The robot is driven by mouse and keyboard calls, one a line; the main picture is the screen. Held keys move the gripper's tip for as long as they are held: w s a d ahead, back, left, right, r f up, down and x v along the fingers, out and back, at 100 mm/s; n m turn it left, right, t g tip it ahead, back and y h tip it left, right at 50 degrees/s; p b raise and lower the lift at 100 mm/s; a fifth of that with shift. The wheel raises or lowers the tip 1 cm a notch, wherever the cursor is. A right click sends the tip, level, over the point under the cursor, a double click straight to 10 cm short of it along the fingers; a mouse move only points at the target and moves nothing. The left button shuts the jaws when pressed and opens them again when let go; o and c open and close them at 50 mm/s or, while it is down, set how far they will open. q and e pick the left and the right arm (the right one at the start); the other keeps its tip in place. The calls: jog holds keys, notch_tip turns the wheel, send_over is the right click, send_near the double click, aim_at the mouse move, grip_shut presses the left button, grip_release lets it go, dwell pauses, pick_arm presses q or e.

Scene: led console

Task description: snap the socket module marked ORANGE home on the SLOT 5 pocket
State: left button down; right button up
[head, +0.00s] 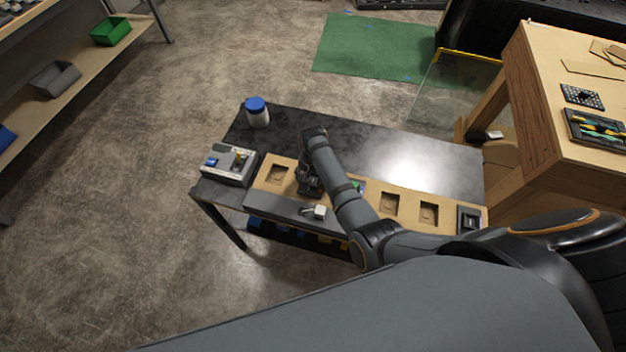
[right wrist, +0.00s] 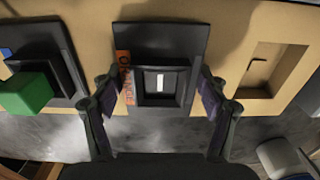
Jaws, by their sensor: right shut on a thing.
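The socket module marked ORANGE (right wrist: 190,42) is a dark block with a square recess and a white bar inside, with an orange label on its left side in the right wrist view. My right gripper (right wrist: 160,100) is shut on it, one finger on each side. In the head view my right gripper (head: 310,188) is over the tan board (head: 408,222), between an empty pocket and a green-topped module. I cannot tell whether the module is seated or just above the board. No SLOT 5 marking is readable. My left gripper is not in view.
Empty pockets show at the board's left (head: 277,174) and right (head: 390,204). A green-topped module (right wrist: 28,93) sits beside the held one. A grey control box (head: 230,166) and a blue-lidded jar (head: 257,114) stand at left. The black table's back right (head: 430,160) is clear.

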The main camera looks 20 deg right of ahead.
jog(key=shift+s+f, duration=0.1)
jog(key=shift+f, duration=0.05)
jog(key=o, duration=1.3)
jog(key=shift+r, duration=0.2)
notch_tip(320, 180, up, 7)
jog(key=shift+r, duration=0.1)
